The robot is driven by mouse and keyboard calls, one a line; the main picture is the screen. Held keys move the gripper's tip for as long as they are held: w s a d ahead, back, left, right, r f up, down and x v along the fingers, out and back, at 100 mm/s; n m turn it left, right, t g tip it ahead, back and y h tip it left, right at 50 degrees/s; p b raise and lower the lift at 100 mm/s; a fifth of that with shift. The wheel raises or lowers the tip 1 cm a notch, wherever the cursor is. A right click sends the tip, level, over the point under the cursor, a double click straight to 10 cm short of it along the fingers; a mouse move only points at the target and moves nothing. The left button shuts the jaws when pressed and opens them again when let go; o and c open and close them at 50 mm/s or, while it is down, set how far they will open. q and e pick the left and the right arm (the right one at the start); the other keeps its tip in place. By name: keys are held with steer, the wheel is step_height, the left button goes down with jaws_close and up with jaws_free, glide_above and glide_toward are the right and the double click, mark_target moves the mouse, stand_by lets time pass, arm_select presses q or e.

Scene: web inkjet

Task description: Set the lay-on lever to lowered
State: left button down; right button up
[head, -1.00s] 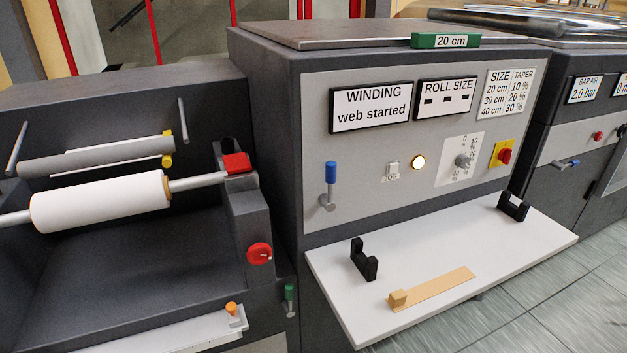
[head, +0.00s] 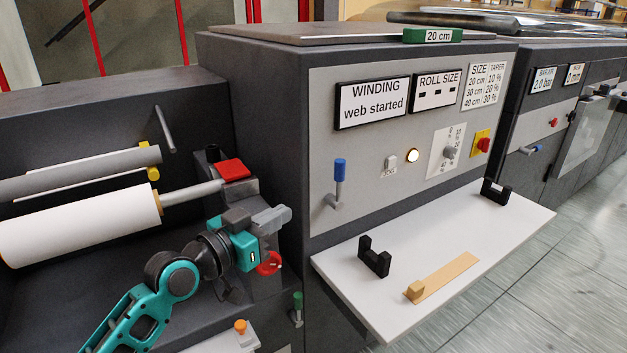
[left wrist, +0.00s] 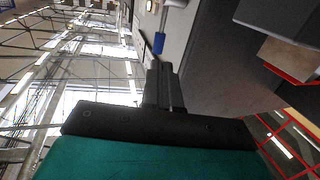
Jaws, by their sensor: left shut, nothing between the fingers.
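A lever with a blue handle (head: 340,171) points up from a grey pivot on the light front panel of the winder cabinet. It also shows as a small blue shape in the left wrist view (left wrist: 158,43), just beyond the fingertips. A smaller lever with a green handle (head: 297,301) is low on the cabinet side; no label shows which is the lay-on lever. My left gripper (head: 277,217) is shut and empty, left of and below the blue handle and apart from it. It partly covers the red round knob (head: 269,263). My right gripper is not in view.
A white roll (head: 85,224) on its shaft lies left, below a grey roller (head: 80,174) with a yellow end. A red block (head: 234,169) tops the shaft support. A white shelf (head: 460,235) with black cradles (head: 374,257) juts out below the panel.

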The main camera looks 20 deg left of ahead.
arm_select(q)
steer(key=shift+w+a+r, duration=0.1)
steer(key=shift+a+r, duration=0.1)
steer(key=shift+r, duration=0.35)
steer(key=shift+a+r, duration=0.15)
steer(key=shift+r, duration=0.35)
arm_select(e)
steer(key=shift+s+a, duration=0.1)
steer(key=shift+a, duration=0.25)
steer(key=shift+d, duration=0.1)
arm_select(q)
glide_toward(336, 170)
steer(key=x, duration=0.6)
steer(key=shift+w+d+f, duration=0.1)
steer(key=shift+w+f, duration=0.1)
steer(key=shift+w, duration=0.2)
steer(key=shift+r, duration=0.1)
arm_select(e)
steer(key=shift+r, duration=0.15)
